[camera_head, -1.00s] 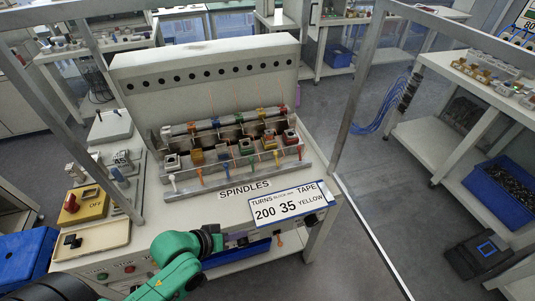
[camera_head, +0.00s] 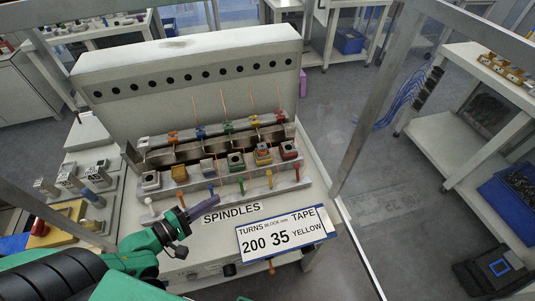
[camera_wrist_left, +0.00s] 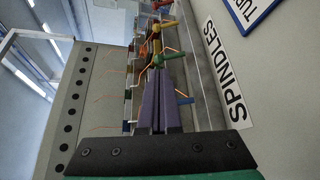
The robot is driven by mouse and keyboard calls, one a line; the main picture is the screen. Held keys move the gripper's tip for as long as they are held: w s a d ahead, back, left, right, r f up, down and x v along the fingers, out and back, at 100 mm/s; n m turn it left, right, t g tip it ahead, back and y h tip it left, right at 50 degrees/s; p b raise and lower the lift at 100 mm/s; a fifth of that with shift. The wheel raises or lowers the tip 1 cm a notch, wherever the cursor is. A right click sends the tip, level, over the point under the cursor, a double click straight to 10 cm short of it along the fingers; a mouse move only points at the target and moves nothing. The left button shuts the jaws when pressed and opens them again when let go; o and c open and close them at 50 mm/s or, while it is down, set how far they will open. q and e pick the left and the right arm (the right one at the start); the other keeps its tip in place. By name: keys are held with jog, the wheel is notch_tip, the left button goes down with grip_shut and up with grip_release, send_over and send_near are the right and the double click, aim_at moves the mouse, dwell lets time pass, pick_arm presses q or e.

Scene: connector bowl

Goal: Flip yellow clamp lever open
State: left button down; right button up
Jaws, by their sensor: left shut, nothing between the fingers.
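The yellow clamp lever (camera_head: 269,179) stands at the front of the spindle row, between the green lever (camera_head: 241,186) and the red lever (camera_head: 297,173). In the left wrist view the yellow lever (camera_wrist_left: 167,24) lies beyond the green lever (camera_wrist_left: 172,54) and the blue lever (camera_wrist_left: 184,99). My left gripper (camera_head: 219,196) has purple fingers and is shut and empty. Its tips are near the blue lever (camera_head: 211,190), well left of the yellow lever; contact with the blue one cannot be told. The left wrist view shows the fingers (camera_wrist_left: 156,78) pointing along the row. My right gripper is out of view.
The spindle row holds several coloured blocks, with a tall grey panel (camera_head: 190,75) behind. A SPINDLES label (camera_head: 231,213) and a sign (camera_head: 283,234) reading 200 turns, 35, yellow lie in front. A metal frame post (camera_head: 362,100) stands at the right.

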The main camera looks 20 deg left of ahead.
aim_at(270, 179)
pick_arm(q)
jog(key=b+x, duration=0.1)
jog(key=x, duration=0.2)
jog(key=b+x, duration=0.1)
jog(key=x, duration=0.2)
jog(key=shift+d+r, duration=0.2)
jog(key=shift+d, duration=0.25)
jog(key=x, duration=1.1)
jog(key=shift+w+d, duration=0.1)
jog(key=shift+w, duration=0.05)
jog(key=shift+w+d, duration=0.2)
jog(key=shift+w, duration=0.05)
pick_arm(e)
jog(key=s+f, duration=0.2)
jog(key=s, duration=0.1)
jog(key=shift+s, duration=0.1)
